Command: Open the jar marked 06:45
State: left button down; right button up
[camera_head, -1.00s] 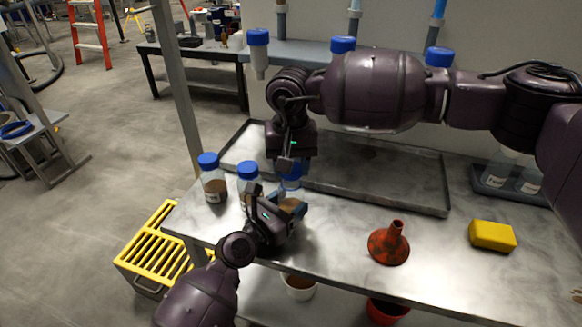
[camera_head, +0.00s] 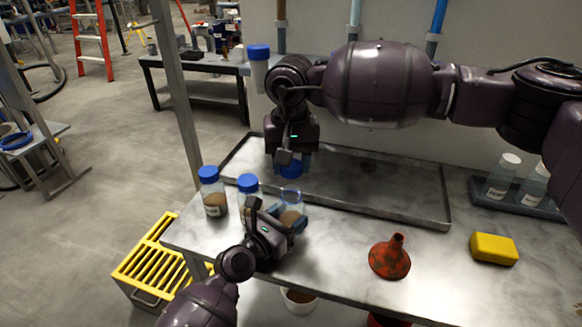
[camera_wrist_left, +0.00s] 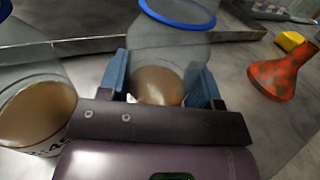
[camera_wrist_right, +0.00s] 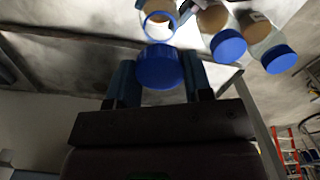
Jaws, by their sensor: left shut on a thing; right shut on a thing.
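My left gripper (camera_head: 286,218) is shut on a clear jar (camera_head: 291,205) with brown contents, upright on the bench. The jar's top is open with a blue ring at the rim; it also shows in the left wrist view (camera_wrist_left: 158,82). My right gripper (camera_head: 288,160) is shut on a blue lid (camera_head: 293,171), apart from the jar and just behind it. The right wrist view shows the lid (camera_wrist_right: 160,67) between the fingers and the jar's open mouth (camera_wrist_right: 158,20) past it. The held jar's label is not readable.
Two blue-capped jars (camera_head: 213,200) (camera_head: 248,183) stand left of the held jar. A metal tray (camera_head: 400,190) lies behind. A red funnel (camera_head: 389,258) and yellow sponge (camera_head: 493,249) are to the right. Bare bench lies between funnel and tray.

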pick_arm(q)
jog(key=shift+c, duration=1.1)
grip_release()
